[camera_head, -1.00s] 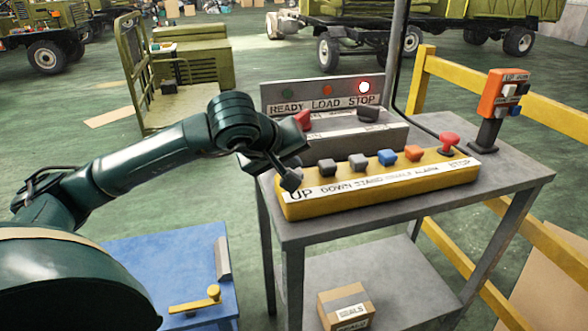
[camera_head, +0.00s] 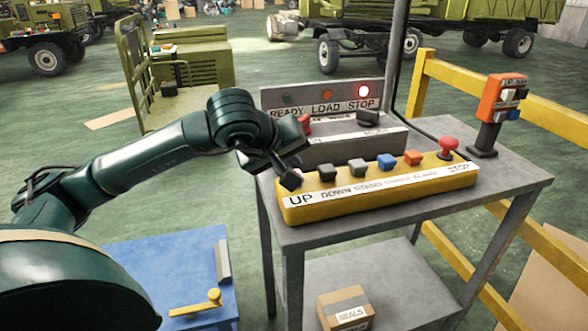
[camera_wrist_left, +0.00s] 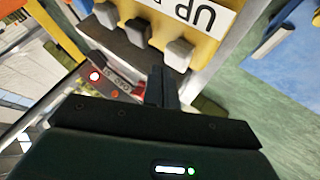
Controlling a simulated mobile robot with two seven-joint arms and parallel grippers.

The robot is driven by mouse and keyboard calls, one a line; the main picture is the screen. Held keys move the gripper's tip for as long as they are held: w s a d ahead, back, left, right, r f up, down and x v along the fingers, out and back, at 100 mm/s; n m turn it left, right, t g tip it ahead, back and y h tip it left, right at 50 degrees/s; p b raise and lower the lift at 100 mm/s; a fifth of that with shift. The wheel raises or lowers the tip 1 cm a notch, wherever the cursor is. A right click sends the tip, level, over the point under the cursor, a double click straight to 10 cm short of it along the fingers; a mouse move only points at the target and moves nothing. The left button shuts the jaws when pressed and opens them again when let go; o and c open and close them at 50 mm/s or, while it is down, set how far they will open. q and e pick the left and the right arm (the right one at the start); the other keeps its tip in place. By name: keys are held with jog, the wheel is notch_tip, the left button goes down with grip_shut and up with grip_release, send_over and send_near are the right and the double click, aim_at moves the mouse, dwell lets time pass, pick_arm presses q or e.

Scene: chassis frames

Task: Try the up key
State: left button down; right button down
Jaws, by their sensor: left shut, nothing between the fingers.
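The yellow key box (camera_head: 380,190) lies on the grey table, with a white label strip reading UP, DOWN and further words to STOP. My left gripper (camera_head: 291,183) is shut and empty, pointing down at the box's left end, over the UP label. It hides most of the up key in the head view. In the left wrist view a pale key (camera_wrist_left: 178,54) sits beside the upside-down UP label (camera_wrist_left: 195,14). The shut fingers (camera_wrist_left: 160,78) are close beside that key; I cannot tell whether they touch it. My right gripper is not in view.
A red mushroom button (camera_head: 448,145) is at the box's right end. An orange pendant (camera_head: 502,95) stands at the table's right edge (camera_head: 535,182).

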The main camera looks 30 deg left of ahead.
pick_arm(q)
jog(key=shift+r, duration=0.3)
notch_tip(320, 180, up, 5)
jog(key=p, duration=0.3)
jog(key=shift+p, duration=0.3)
jog(key=shift+f, duration=0.1)
dwell(0.5)
